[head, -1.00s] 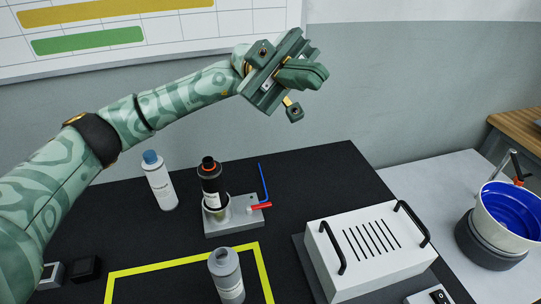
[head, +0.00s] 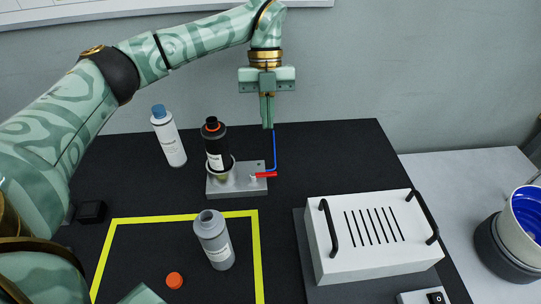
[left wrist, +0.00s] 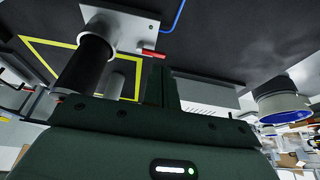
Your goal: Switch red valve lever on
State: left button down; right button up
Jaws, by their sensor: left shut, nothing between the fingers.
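The red valve lever (head: 266,174) sits on the right side of a grey metal block (head: 222,187), beside a blue tube (head: 274,150). It also shows in the left wrist view (left wrist: 153,54). A black bottle with an orange-red top (head: 213,140) stands on the block. My left gripper (head: 268,126) points down, shut and empty, above and behind the lever, apart from it. In the left wrist view its dark fingers (left wrist: 162,85) are together, below the lever in the picture. My right gripper cannot be made out in these frames.
A white bottle with a blue cap (head: 168,138) stands left of the block. An open grey bottle (head: 214,242) and an orange cap (head: 175,280) are in front, within yellow tape (head: 256,255). A white slotted box (head: 375,250) stands at right.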

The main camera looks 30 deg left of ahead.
aim_at(264, 177)
pick_arm(q)
jog(key=b+x, duration=0.4)
jog(key=x, duration=0.5)
jog(key=shift+s+d+f, duration=0.15)
jog(key=shift+d+f, duration=0.05)
jog(key=shift+f, duration=0.15)
jog(key=shift+s+f, duration=0.1)
jog(key=shift+f, duration=0.05)
pick_arm(e)
jog(key=f, duration=0.2)
jog(key=d, duration=0.1)
jog(key=shift+w+f+n, duration=0.3)
jog(key=shift+f, duration=0.1)
jog(key=shift+d+r, duration=0.15)
jog(key=shift+r, duration=0.05)
